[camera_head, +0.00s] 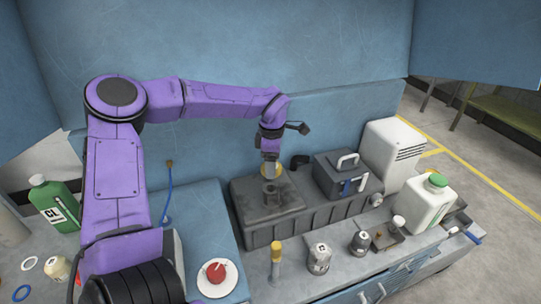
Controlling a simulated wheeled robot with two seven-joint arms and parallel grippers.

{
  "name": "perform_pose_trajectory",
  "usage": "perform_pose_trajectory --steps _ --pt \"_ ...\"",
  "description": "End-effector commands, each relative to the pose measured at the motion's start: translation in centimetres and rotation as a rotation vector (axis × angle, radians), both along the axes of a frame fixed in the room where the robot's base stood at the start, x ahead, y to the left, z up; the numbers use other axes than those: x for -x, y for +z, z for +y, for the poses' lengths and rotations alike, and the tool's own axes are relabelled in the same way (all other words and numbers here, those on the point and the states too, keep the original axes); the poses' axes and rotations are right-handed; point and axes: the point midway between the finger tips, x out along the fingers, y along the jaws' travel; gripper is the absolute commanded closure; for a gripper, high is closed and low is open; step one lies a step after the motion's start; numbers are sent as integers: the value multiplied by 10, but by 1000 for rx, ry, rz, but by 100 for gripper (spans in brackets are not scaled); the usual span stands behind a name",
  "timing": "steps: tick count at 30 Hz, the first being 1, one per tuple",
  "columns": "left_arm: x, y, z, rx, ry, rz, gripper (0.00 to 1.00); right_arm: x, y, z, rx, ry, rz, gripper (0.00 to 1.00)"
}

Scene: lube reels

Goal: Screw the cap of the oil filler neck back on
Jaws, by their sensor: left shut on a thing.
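The oil filler neck (269,192) is a short grey upright cylinder on top of a dark grey ribbed block on the bench. My left gripper (271,158) points down straight above the neck. It is shut on a yellow cap (275,170), of which only a small part shows at the top of the neck. The fingers hide most of the cap, and I cannot tell whether it sits on the threads or just above them. My right gripper is not in view.
The dark grey block (250,225) carries a black box with a handle (340,172). A yellow-topped tube (275,262), small grey bottles (319,258) and a white jug with green cap (429,205) stand in front and right. A blue panel rises behind.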

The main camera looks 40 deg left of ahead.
Motion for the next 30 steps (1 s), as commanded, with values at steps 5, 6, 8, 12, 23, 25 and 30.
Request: perform_pose_trajectory --steps 5,6,8,12,23,25,30 --pt "1 1 4 2 52 -1 69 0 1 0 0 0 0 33" --pt "1 1 4 2 50 -1 69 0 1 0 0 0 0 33" --pt "1 1 4 2 49 -1 69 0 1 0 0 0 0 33" --pt "1 2 4 2 48 -1 69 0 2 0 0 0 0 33" --pt "0 -12 3 3 45 0 69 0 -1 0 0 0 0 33" --pt "0 -17 3 2 45 -1 69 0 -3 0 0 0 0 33" --pt "0 -29 3 3 45 -1 69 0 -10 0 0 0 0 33"
